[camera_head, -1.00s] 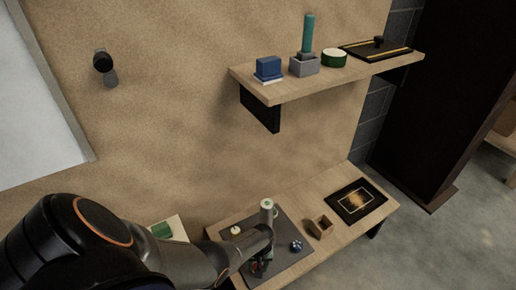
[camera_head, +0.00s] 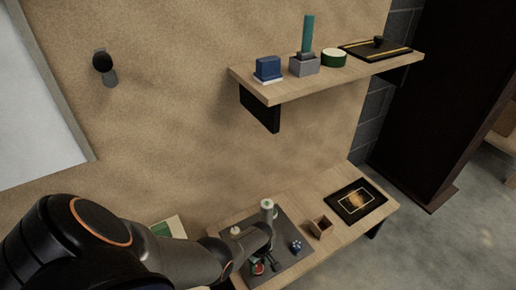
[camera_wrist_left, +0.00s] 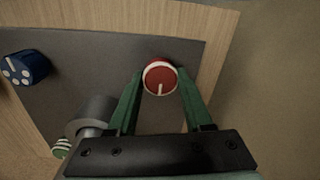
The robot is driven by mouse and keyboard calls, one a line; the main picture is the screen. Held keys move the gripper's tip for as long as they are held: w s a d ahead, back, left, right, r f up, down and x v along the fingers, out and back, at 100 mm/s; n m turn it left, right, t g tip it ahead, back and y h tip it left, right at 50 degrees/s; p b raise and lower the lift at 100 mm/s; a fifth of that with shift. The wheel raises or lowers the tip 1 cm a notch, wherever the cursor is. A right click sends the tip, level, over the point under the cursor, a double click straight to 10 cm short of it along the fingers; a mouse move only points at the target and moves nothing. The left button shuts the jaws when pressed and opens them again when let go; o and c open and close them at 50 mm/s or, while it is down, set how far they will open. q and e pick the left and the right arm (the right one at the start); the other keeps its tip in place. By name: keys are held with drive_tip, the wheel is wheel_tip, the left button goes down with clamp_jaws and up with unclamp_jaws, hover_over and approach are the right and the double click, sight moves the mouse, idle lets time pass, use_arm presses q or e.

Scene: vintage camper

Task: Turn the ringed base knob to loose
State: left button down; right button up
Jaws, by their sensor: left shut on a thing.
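The ringed knob (camera_wrist_left: 159,76) is red with a white ring around its edge and a white pointer line aimed toward the bottom of the left wrist view. It sits on a dark grey panel (camera_wrist_left: 75,52). My left gripper (camera_wrist_left: 161,82) has one green finger on each side of the knob and is shut on it. In the head view the red knob (camera_head: 257,268) shows only in part beside my left gripper (camera_head: 265,262), low on the panel (camera_head: 290,261). My right gripper is not in view.
A blue knob with white dots (camera_head: 296,246), a pale knob (camera_head: 235,230) and an upright post with a pale green top (camera_head: 267,204) stand on the panel. A shelf (camera_head: 270,97) overhangs behind.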

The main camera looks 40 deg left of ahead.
sight(259, 267)
use_arm(q)
drive_tip(key=shift+s, duration=0.1)
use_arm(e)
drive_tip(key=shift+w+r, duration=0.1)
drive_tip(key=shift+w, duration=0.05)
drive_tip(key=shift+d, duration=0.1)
use_arm(q)
drive_tip(key=shift+c, duration=1.6)
unclamp_jaws()
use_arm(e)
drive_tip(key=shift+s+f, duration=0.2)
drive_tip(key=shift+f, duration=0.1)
use_arm(q)
drive_tip(key=shift+r, duration=0.15)
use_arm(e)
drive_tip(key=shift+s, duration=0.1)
